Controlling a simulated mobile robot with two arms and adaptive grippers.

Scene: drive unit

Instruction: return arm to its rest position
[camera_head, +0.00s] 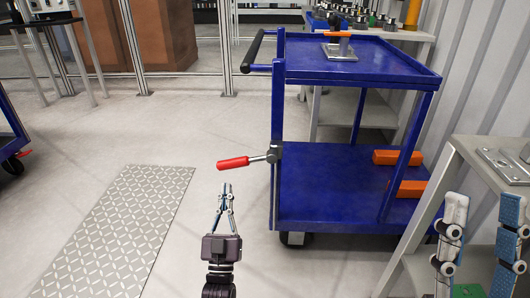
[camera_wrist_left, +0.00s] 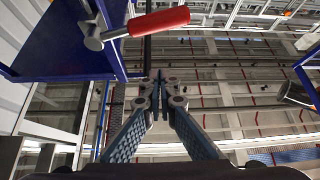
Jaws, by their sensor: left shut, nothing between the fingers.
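My left gripper (camera_head: 226,188) points away from me in the lower middle of the head view. Its fingertips are together with nothing between them. They sit just below a red handle (camera_head: 233,162) on the side of a blue cart (camera_head: 330,170). In the left wrist view the shut left gripper (camera_wrist_left: 159,78) points up, with the red handle (camera_wrist_left: 158,20) above its tips.
The cart carries a metal part (camera_head: 340,51) on top and orange blocks (camera_head: 398,157) below. A grey table (camera_head: 470,150) stands close at the right by a corrugated wall. A patterned floor plate (camera_head: 125,230) lies at the left, with open floor around it.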

